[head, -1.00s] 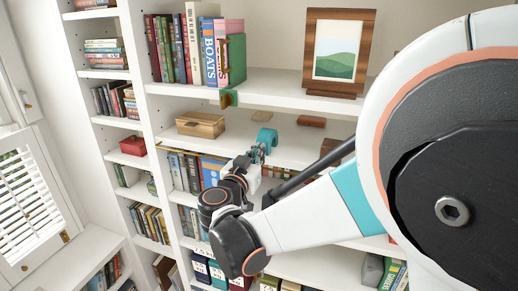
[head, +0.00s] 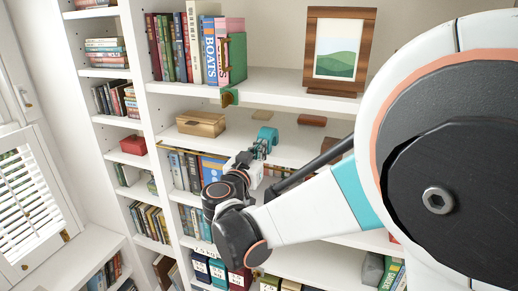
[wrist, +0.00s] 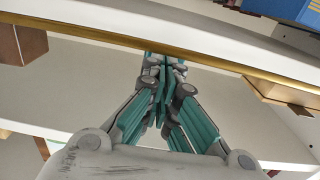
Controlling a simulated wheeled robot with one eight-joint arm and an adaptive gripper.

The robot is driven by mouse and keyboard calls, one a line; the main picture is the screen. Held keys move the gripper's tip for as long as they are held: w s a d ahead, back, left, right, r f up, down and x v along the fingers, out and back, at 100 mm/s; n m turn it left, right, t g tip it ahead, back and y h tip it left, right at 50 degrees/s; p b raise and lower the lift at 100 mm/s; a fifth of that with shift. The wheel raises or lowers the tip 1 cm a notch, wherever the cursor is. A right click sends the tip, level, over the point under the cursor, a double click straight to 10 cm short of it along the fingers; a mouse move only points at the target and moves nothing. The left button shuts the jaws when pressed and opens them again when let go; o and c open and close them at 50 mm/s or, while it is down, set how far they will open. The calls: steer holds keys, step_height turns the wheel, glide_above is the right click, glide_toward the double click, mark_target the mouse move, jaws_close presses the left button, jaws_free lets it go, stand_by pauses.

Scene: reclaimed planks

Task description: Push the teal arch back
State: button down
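The arch is mostly or fully hidden behind the fingers there.
A framed picture (head: 340,50) and books (head: 208,50) stand on the shelf above, whose edge overhangs. A brown block (head: 335,148) sits nearer right.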

steer(key=shift+b+x, duration=0.6)
steer(key=shift+x, duration=2.25)
steer(key=shift+s, duration=0.1)
steer(key=b+v, duration=0.1)
steer(key=v, duration=0.3)
steer(key=shift+d, duration=0.1)
